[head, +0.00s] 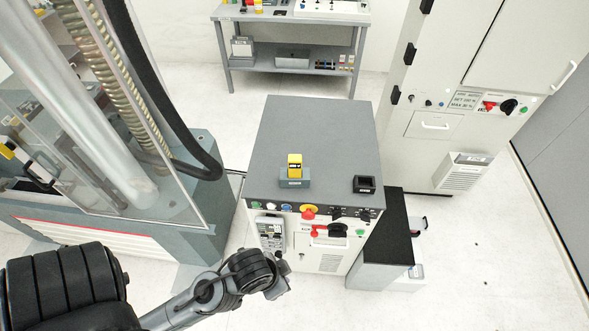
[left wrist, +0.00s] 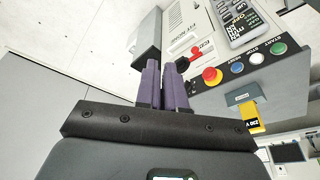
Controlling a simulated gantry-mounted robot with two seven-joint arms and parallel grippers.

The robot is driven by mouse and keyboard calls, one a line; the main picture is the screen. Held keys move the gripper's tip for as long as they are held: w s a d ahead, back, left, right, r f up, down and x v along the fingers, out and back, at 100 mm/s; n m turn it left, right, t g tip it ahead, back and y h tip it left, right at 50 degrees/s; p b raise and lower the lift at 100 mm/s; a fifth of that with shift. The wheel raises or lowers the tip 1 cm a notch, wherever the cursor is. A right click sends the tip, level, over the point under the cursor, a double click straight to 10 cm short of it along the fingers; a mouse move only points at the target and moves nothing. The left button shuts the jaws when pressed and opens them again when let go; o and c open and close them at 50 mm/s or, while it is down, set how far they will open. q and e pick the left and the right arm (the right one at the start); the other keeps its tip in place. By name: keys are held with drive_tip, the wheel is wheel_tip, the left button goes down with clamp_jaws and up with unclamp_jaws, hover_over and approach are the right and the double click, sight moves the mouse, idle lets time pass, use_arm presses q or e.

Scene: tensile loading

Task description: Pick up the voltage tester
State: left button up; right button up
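The voltage tester (head: 294,165) is a small yellow device with a dark face. It stands in a grey holder (head: 294,182) on the front part of the grey cabinet top (head: 330,125). In the left wrist view the yellow tester (left wrist: 253,118) shows at the lower right, beside the fingers and apart from them. My left gripper (head: 278,286) is low in front of the cabinet, below the tester in the picture. Its purple fingers (left wrist: 162,68) are close together with nothing seen between them. My right gripper is in neither view.
The cabinet front carries buttons, a red-and-yellow emergency stop (head: 309,211) and a red-handled switch (head: 318,231). A black block (head: 364,184) lies on the top's right side. A testing machine with a clear guard stands left. A black-topped unit (head: 391,230) stands right.

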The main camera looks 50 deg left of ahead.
use_arm(q)
drive_tip(key=o, duration=1.3)
drive_tip(key=shift+o, duration=0.2)
